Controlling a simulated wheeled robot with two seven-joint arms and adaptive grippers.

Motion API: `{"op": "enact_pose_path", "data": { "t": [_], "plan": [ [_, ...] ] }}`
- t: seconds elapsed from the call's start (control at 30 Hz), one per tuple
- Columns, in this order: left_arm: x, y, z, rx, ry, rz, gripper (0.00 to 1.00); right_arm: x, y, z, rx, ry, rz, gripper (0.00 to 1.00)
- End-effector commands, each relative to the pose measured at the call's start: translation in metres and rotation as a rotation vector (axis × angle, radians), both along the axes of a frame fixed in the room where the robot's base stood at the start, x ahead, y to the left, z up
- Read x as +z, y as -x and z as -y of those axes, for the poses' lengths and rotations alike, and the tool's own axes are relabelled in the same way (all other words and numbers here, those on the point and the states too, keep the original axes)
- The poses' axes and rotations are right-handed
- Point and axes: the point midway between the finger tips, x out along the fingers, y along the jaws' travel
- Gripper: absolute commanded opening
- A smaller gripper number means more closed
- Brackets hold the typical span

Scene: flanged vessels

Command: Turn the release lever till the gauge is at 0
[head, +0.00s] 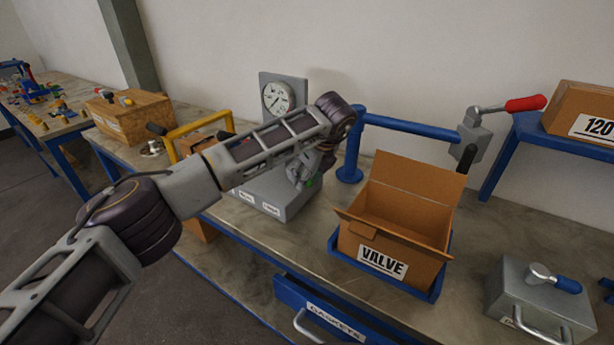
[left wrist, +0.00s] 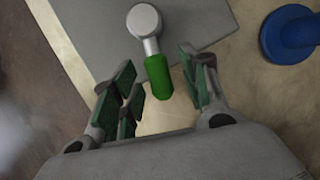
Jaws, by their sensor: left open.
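A round gauge (head: 277,97) with a white dial is mounted on a grey panel behind my left arm. Its needle is visible, but the reading is too small to make out. A lever with a green grip (left wrist: 158,77) and a round grey hub (left wrist: 143,20) sits on a grey box (head: 268,198) below the gauge. My left gripper (left wrist: 157,62) is open over the lever. The green grip lies between its fingers with gaps on both sides. In the head view the left gripper (head: 306,172) partly hides the lever. My right gripper is not in view.
A blue pipe (head: 410,125) carries a red-handled lever (head: 525,103). An open VALVE carton (head: 408,224) stands in a blue tray right of my gripper. A metal box with a blue-handled lever (head: 568,284) is at the right. A yellow rail (head: 202,124) stands left.

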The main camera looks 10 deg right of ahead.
Motion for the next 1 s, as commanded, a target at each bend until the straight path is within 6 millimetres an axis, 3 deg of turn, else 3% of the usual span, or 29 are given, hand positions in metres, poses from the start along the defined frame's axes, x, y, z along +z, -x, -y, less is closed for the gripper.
{"op": "enact_pose_path", "data": {
  "t": [0.33, 1.0],
  "plan": [
    [0.019, 0.006, 0.004, -0.002, 0.001, 0.002, 0.45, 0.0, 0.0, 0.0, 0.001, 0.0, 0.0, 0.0],
    [0.102, 0.035, 0.022, 0.0, 0.001, 0.003, 0.45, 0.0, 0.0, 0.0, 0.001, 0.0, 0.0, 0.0]
  ]
}}
